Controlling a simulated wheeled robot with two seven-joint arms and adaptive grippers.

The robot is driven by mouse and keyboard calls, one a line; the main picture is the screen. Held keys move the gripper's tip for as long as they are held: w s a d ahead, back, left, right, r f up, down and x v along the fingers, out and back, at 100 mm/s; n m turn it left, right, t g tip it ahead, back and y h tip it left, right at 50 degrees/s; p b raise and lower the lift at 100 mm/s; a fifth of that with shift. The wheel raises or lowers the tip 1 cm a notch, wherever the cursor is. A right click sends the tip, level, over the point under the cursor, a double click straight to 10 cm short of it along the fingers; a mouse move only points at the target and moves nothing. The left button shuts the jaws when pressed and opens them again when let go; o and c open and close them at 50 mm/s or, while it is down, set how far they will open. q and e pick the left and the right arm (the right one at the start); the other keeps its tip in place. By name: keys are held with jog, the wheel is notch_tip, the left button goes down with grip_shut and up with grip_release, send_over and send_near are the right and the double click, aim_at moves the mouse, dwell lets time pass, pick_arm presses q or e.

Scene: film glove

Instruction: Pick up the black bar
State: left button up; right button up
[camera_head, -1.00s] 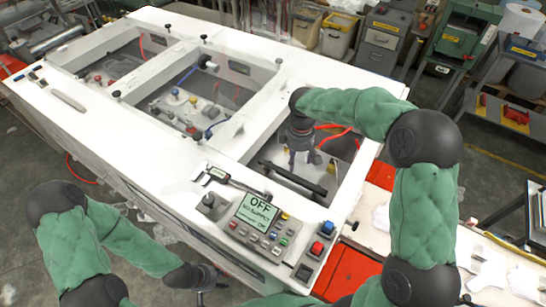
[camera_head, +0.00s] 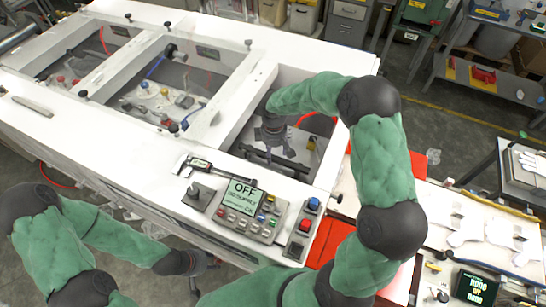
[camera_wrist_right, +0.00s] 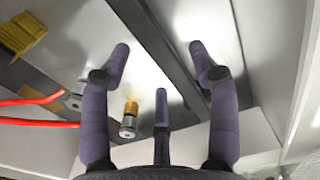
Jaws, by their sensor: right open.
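The black bar (camera_head: 292,167) lies across the front of the right-hand compartment of the white bench, partly covered by my right gripper (camera_head: 276,147) in the head view. My right gripper is open and points down into that compartment. In the right wrist view its purple-grey fingers (camera_wrist_right: 160,62) are spread, with a long dark bar (camera_wrist_right: 165,45) running diagonally between the two outer fingertips. No grip on it shows. My left gripper (camera_head: 203,263) hangs in front of the bench at the lower left, away from the bar; its jaws are too small to read.
A control panel (camera_head: 250,212) with an OFF screen, a caliper (camera_head: 208,168) and a red-and-blue button box (camera_head: 304,230) sit on the bench's front ledge. White walls (camera_head: 236,112) surround the compartment. Red tubing (camera_wrist_right: 40,121) and a brass fitting (camera_wrist_right: 129,118) lie beside the fingers.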

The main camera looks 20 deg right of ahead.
jog(key=shift+f, duration=0.9)
grip_shut()
jog(key=shift+r, duration=0.1)
